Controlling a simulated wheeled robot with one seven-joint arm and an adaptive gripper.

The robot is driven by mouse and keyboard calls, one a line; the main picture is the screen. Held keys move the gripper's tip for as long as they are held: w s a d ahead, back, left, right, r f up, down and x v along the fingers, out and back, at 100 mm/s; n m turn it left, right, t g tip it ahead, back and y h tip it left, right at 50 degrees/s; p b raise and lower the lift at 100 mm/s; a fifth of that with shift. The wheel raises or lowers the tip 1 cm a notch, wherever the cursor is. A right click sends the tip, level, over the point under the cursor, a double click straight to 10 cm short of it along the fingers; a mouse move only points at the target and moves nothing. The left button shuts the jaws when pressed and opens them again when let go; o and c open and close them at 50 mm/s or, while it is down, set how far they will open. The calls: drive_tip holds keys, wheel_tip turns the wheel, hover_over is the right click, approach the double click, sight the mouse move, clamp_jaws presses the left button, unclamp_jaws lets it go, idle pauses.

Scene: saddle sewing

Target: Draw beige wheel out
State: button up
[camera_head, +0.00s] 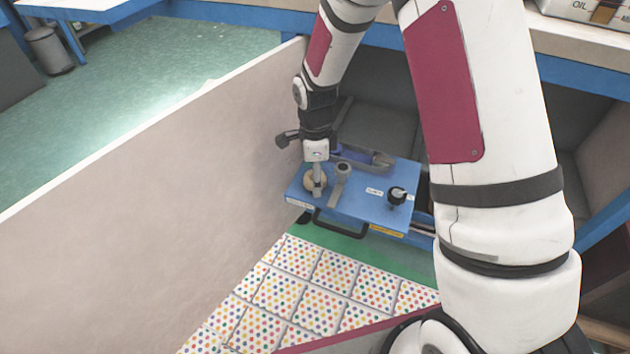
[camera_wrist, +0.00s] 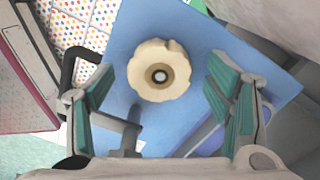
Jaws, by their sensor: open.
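The beige wheel (camera_wrist: 142,82) is a round, scalloped knob with a dark-ringed centre hole. It sits on a blue panel (camera_wrist: 205,32) in the wrist view. My gripper (camera_wrist: 158,92) is open above it, with one green-padded finger on each side and a gap between each finger and the wheel. In the head view the wheel (camera_head: 309,182) shows partly behind my gripper (camera_head: 316,190), near the left end of the blue machine top (camera_head: 360,205). From these views I cannot tell the exact height of the fingertips over the wheel.
A grey lever (camera_head: 340,182) stands close to the right of the wheel. A black knob (camera_head: 396,195) is farther right, and a black handle (camera_head: 340,225) runs along the front edge. A tall pale panel (camera_head: 170,190) rises close on the left. Dotted tiles (camera_head: 320,300) lie in front.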

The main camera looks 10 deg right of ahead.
drive_tip(key=c, duration=1.4)
drive_tip(key=shift+r, duration=0.35)
drive_tip(key=shift+r+p, duration=0.35)
drive_tip(key=shift+p, duration=0.1)
drive_tip(key=shift+r+p, duration=0.8)
drive_tip(key=shift+r, duration=0.25)
drive_tip(key=shift+r+p, duration=1.5)
drive_tip(key=shift+r, duration=0.5)
